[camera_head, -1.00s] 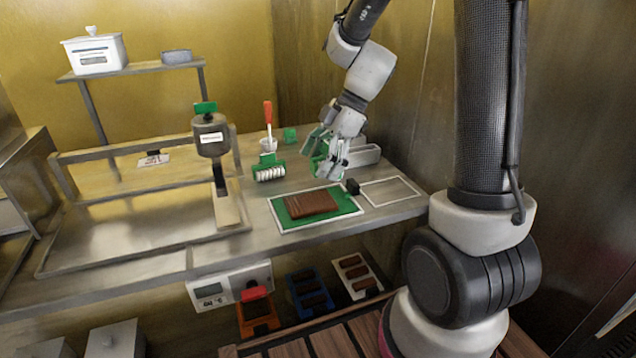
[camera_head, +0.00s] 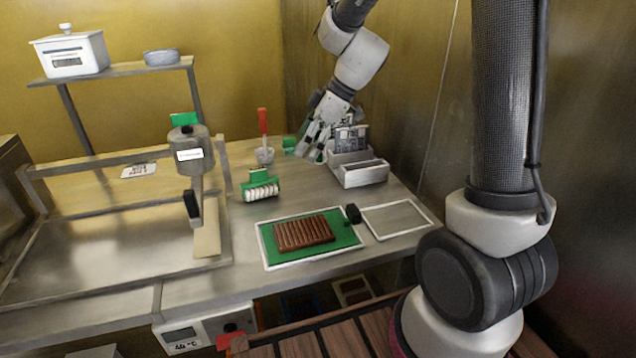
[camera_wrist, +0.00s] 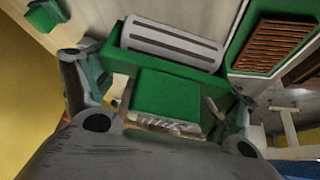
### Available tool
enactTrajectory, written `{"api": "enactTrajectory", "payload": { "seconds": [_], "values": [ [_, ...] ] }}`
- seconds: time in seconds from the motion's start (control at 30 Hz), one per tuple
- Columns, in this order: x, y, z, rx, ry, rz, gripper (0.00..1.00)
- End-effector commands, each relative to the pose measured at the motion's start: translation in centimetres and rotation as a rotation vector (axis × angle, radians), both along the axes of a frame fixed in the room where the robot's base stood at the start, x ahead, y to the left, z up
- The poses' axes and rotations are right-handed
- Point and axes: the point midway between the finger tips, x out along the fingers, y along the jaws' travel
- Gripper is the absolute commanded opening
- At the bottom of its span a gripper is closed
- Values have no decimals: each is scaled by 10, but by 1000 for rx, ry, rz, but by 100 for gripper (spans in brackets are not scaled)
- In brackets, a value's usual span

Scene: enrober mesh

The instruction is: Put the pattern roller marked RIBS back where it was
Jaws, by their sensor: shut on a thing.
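My gripper (camera_head: 316,142) is at the back right of the bench, left of the rack. In the wrist view its fingers (camera_wrist: 160,110) are shut on the green holder of a pattern roller (camera_wrist: 165,95). That roller's grey drum shows dark lengthwise lines. In the head view the held roller is mostly hidden by the fingers, and I can read no mark on it. A pale two-part rack (camera_head: 362,178) stands right of the gripper, with a grey studded piece (camera_head: 350,138) at its back. Another green roller with a white ridged drum (camera_head: 262,190) lies mid-bench.
A ribbed chocolate slab (camera_head: 304,232) lies on a green mat (camera_head: 345,238), beside a small black block (camera_head: 353,213) and an empty framed plate (camera_head: 400,216). A cup with a red-handled tool (camera_head: 264,153) and a green block (camera_head: 290,143) stand behind. A pot-like depositor (camera_head: 188,155) is at left.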

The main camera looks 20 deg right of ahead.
Motion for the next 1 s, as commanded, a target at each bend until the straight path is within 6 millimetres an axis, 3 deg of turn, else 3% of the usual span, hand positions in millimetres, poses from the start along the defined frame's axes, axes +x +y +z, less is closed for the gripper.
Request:
{"api": "enactTrajectory", "payload": {
  "seconds": [0.07,0.3,0.67,1.0],
  "values": [
    [1,0,-5,5,8,-28,65],
    [1,-1,-50,6,17,-41,65],
    [1,-1,-95,5,16,-41,65],
    [2,-1,-100,5,12,-39,65]
  ]
}}
